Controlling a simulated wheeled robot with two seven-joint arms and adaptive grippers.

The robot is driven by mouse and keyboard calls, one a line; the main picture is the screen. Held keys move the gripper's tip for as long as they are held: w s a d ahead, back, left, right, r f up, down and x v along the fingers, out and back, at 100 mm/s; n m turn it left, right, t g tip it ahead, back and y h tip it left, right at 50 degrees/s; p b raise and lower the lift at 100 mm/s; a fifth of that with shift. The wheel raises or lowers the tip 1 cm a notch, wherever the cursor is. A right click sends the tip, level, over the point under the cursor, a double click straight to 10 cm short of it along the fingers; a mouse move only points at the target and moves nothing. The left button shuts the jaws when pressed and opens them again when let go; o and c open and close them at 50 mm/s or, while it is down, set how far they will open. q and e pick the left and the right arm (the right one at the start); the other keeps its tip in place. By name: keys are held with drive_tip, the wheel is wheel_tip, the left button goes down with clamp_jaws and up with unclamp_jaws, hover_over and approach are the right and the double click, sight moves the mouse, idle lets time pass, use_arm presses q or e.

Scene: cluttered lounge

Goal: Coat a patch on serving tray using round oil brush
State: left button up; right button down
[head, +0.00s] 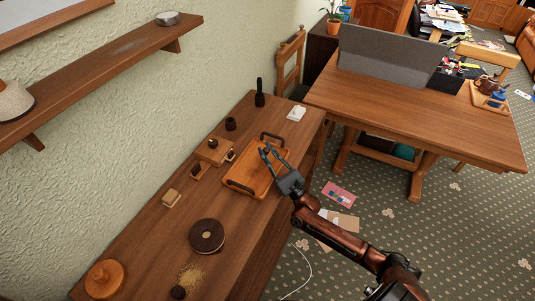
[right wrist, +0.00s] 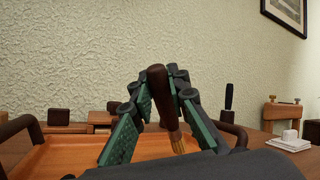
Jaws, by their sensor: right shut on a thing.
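The serving tray (head: 240,180) is a shallow orange-brown wooden tray with dark handles, lying on the long wooden table against the wall. It also fills the lower part of the right wrist view (right wrist: 60,155). My right gripper (head: 268,152) is over the tray's right side. In the right wrist view its green-padded fingers (right wrist: 158,105) are shut on the round oil brush (right wrist: 157,85), which has a dark brown handle and a tan lower end. The brush is tilted, with the tan end low, close to the tray; I cannot tell whether it touches. My left gripper is not in view.
A wooden box (head: 214,151), a small dark cup (head: 230,124), a black bottle (head: 259,97) and a white item (head: 296,113) stand around the tray. A dark ring-shaped thing (head: 207,235) lies nearer. A larger desk (head: 430,115) stands at right.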

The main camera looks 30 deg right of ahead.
use_arm(q)
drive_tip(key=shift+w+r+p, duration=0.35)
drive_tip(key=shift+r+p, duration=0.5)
drive_tip(key=shift+p, duration=0.05)
use_arm(e)
drive_tip(key=a, duration=0.1)
drive_tip(key=s+a, duration=0.2)
drive_tip(key=a, duration=0.1)
drive_tip(key=shift+a+f, duration=0.1)
drive_tip(key=shift+f, duration=0.2)
drive_tip(key=shift+s+a+p, duration=1.35)
drive_tip(key=shift+s+a, duration=0.6)
drive_tip(key=shift+a, duration=1.3)
drive_tip(key=w+d+b, duration=0.2)
drive_tip(key=d, duration=0.1)
drive_tip(key=w+d+b, duration=0.2)
drive_tip(key=d, duration=0.1)
drive_tip(key=w+d+b, duration=0.1)
drive_tip(key=w+d, duration=0.2)
drive_tip(key=d, duration=0.1)
drive_tip(key=shift+r+b, duration=0.4)
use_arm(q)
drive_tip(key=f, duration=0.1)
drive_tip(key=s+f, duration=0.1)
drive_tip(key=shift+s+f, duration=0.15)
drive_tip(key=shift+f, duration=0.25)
use_arm(e)
drive_tip(key=shift+r, duration=0.1)
